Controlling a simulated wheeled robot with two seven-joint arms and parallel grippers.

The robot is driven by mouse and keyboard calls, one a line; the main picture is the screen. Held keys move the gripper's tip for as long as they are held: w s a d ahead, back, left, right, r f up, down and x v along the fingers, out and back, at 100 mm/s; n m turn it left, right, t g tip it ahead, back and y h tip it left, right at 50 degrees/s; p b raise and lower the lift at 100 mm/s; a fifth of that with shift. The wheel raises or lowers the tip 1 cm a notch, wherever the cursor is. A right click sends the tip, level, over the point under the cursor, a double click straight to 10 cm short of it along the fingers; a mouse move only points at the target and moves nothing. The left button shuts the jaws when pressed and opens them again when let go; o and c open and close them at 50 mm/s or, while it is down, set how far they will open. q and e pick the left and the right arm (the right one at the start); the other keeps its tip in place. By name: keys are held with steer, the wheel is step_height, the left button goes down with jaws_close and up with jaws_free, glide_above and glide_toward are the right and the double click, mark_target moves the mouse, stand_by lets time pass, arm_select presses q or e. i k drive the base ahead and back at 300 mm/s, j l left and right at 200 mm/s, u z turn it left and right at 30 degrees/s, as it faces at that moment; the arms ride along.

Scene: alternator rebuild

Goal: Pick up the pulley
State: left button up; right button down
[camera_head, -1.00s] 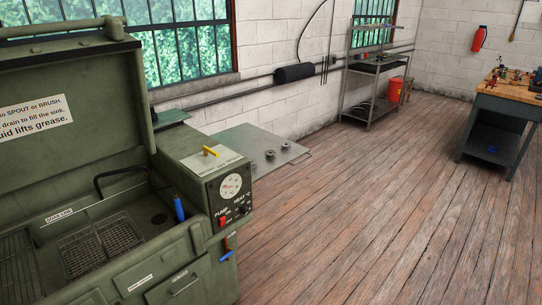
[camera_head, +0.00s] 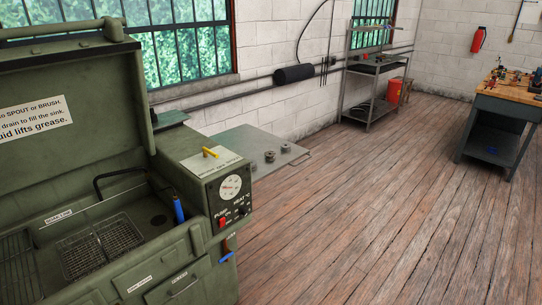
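Several small round metal parts sit on a grey metal side table beyond the green parts washer. One round part (camera_head: 286,149) is at the right, another round part (camera_head: 270,157) is in the middle, and a third part is partly hidden behind the washer's control box. They are too small for me to tell which, if any, is the pulley. Neither of my grippers is in view.
The green parts washer (camera_head: 140,265), lid raised, fills the left, with a control box (camera_head: 228,190) at its right. The grey side table (camera_head: 240,140) stands by the wall. A shelf rack (camera_head: 372,68), red bucket (camera_head: 394,91) and workbench (camera_head: 495,120) are farther off. Wooden floor is clear.

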mark_target(269, 155)
steer(key=i+l, duration=0.1)
steer(key=i, duration=0.35)
steer(key=i+l+u, duration=0.1)
steer(key=i, duration=0.35)
steer(key=i+l+u, duration=0.1)
steer(key=i, duration=0.35)
steer(key=i+l, duration=0.3)
steer(key=i+l+u, duration=0.1)
steer(key=i, duration=0.45)
steer(key=l, duration=0.1)
